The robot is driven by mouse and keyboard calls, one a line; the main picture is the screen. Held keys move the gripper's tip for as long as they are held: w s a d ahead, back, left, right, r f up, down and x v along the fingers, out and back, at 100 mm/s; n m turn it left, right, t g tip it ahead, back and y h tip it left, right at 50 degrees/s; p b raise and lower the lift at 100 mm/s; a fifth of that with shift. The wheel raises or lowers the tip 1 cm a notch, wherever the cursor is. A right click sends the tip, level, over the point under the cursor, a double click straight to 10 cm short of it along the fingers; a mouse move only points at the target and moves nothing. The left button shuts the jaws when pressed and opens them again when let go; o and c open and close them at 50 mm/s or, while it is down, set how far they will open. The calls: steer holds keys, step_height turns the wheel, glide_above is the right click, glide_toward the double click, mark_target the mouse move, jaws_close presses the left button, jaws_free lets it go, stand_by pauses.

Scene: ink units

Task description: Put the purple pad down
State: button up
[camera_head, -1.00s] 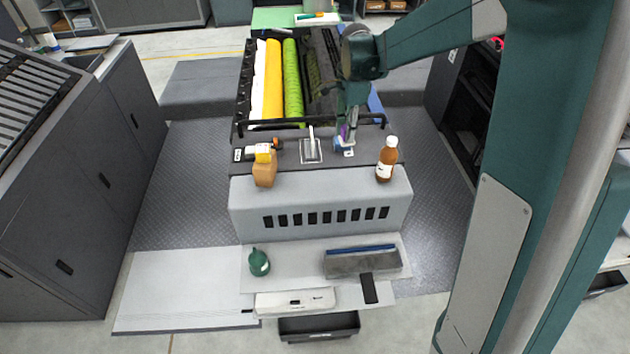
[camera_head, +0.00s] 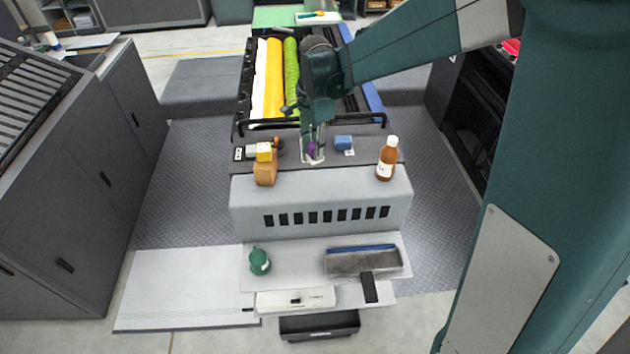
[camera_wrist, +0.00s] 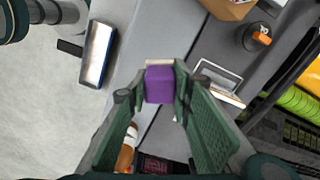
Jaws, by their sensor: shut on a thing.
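The purple pad (camera_head: 311,148) is held between the fingers of my gripper (camera_head: 313,144). In the wrist view the purple pad (camera_wrist: 159,86) sits at the tips of the two green fingers (camera_wrist: 160,92), which are shut on it. In the head view my gripper is over or just in front of the small metal-framed holder (camera_head: 313,160) on the dark shelf; the arm partly hides that holder. Whether the pad touches anything below cannot be told. In the wrist view the metal frame (camera_wrist: 222,74) lies right of the pad, apart from it.
A blue pad (camera_head: 343,142) lies right of my gripper on the dark shelf (camera_head: 365,155). A brown bottle (camera_head: 386,160) stands further right. Yellow and green rollers (camera_head: 274,75) lie behind.

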steer(key=shift+f, duration=2.95)
steer(key=shift+f, duration=2.05)
steer(key=shift+f, duration=0.15)
steer(key=o, duration=0.5)
steer(key=shift+c, duration=0.2)
steer(key=o, duration=0.4)
steer(key=shift+o, duration=0.2)
